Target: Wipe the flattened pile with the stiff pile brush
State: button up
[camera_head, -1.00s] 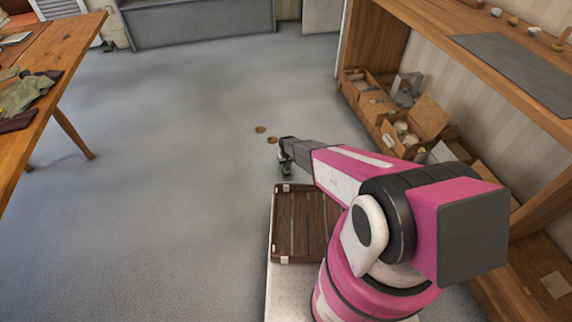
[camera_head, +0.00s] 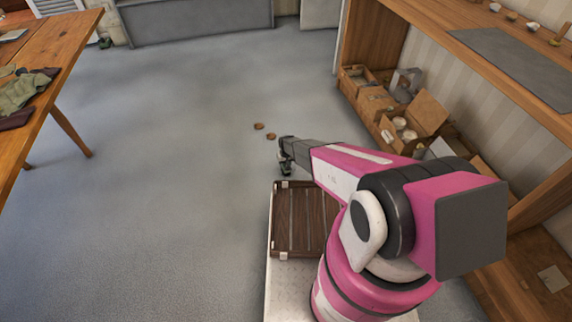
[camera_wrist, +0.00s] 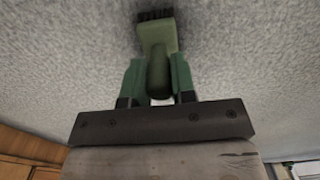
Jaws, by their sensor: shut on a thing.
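In the wrist view my gripper (camera_wrist: 158,85) is shut on the green handle of the stiff pile brush (camera_wrist: 157,42). The brush's dark bristles show at the top edge of that view, against grey carpet. In the head view my gripper (camera_head: 286,168) is low over the carpet, just beyond the slatted wooden tray; the brush is too small to make out there. I cannot tell which patch of the grey carpet (camera_head: 170,170) is the flattened pile.
The slatted tray (camera_head: 275,225) sits on my base. A wooden table (camera_head: 60,60) with cloths stands at the left. At the right, a wooden shelf unit (camera_head: 375,40) has open cardboard boxes (camera_head: 425,112) with china at its foot. The carpet ahead and left is free.

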jog(key=shift+s, duration=0.1)
jog(key=shift+s+d, duration=0.2)
jog(key=shift+s, duration=0.4)
jog(key=shift+s+d, duration=0.2)
jog(key=shift+s, duration=0.35)
jog(key=shift+s+d, duration=0.2)
jog(key=shift+s, duration=0.45)
jog(key=shift+s+d, duration=0.15)
jog(key=shift+s, duration=0.45)
jog(key=shift+r, duration=0.1)
jog(key=shift+r, duration=2.9)
jog(key=shift+r, duration=0.1)
